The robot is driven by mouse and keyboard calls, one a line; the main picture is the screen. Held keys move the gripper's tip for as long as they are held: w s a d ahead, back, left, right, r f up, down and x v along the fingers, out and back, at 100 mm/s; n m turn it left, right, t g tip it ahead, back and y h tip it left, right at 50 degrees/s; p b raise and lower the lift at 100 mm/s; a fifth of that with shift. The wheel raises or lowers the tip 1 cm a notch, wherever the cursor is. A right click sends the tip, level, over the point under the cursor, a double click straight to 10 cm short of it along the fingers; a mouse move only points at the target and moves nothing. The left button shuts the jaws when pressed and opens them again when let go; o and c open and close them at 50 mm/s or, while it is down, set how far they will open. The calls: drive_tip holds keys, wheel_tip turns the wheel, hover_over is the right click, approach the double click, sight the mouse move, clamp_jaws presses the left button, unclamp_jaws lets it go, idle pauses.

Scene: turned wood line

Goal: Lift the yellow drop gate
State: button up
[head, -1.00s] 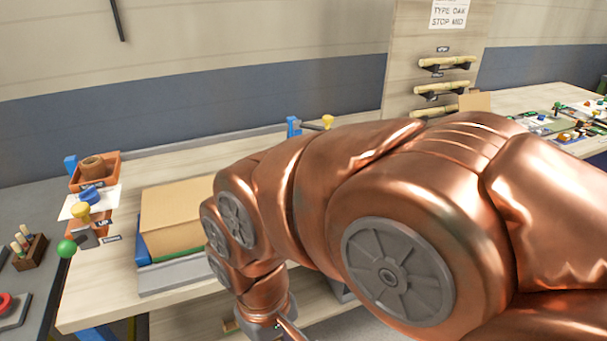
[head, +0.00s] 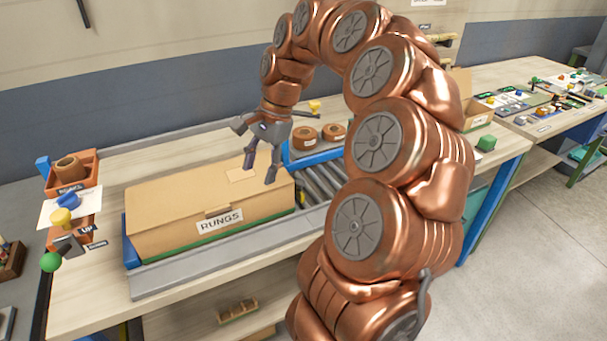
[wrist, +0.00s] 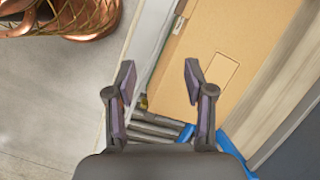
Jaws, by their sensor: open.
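I cannot make out a yellow gate panel for certain. A small yellow piece (head: 315,107) shows behind my gripper, above the conveyor's far side; my gripper partly hides what is around it. A small yellowish spot (wrist: 143,101) shows beside the rollers in the wrist view. My gripper (head: 260,172) points down over the right end of the RUNGS carton (head: 165,220). Its fingers are apart with nothing between them, also in the wrist view (wrist: 158,70). The carton stands at the left end of the grey rollers (head: 318,180).
Blue-framed round wooden pieces (head: 305,137) stand behind the rollers. At the left are an orange bin (head: 88,178), a yellow knob (head: 61,217), a blue knob (head: 68,200) and a green ball (head: 51,262). A second table (head: 500,75) with small parts stands right.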

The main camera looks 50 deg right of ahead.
sight(301, 181)
drive_tip(key=d+m, duration=0.1)
drive_tip(key=d, duration=0.2)
drive_tip(key=d+m, duration=0.2)
drive_tip(key=d, duration=0.1)
drive_tip(key=d+f+m, duration=0.1)
drive_tip(key=d, duration=0.2)
drive_tip(key=shift+w+f+m+t, duration=0.1)
drive_tip(key=shift+m+t, duration=0.2)
drive_tip(key=shift+t, duration=0.1)
drive_tip(key=s+d+f+m, duration=0.2)
drive_tip(key=d+m, duration=0.2)
drive_tip(key=d, duration=0.3)
drive_tip(key=shift+t, duration=0.3)
drive_tip(key=shift+p+x, duration=1.3)
drive_tip(key=shift+x, duration=2.5)
drive_tip(key=shift+a, duration=0.1)
clamp_jaws()
